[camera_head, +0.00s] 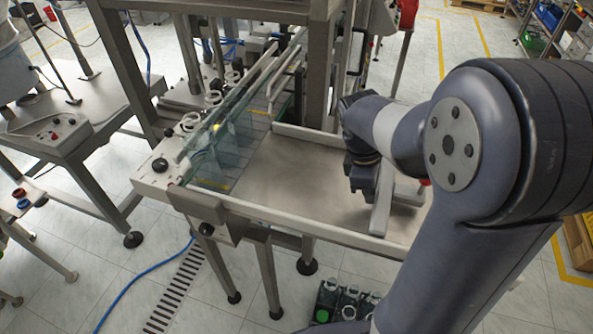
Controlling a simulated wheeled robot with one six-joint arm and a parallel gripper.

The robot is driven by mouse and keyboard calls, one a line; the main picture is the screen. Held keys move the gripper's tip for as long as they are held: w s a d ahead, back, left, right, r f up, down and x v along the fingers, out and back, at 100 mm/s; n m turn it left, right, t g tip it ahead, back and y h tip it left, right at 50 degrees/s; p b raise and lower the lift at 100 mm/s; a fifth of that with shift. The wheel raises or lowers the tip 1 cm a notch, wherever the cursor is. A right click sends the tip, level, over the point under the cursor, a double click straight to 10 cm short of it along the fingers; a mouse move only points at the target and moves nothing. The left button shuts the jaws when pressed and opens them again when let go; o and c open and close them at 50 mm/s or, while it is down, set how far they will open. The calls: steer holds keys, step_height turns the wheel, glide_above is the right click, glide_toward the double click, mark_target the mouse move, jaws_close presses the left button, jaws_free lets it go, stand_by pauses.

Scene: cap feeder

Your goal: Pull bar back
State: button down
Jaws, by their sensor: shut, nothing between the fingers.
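The light grey bar (381,207) lies on the flat metal tray (290,175) of the feeder, near the tray's right end. A short piece (408,195) extends from it to the right. My gripper (363,184) is low over the tray, just left of the bar's far part. It is shut and empty. It hides part of the bar, and I cannot tell whether it touches it. My arm covers the tray's right end.
A clear guard (222,140) stands along the tray's left side. A raised rim (300,224) runs along the near edge. A steel frame post (318,75) rises behind the tray. A crate of bottles (345,300) is on the floor below. The tray's middle is bare.

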mark_target(384, 197)
steer(key=shift+s+d, duration=0.35)
steer(key=shift+d, duration=0.45)
steer(key=shift+s+d, duration=0.3)
steer(key=shift+d, duration=0.45)
steer(key=shift+a, duration=0.1)
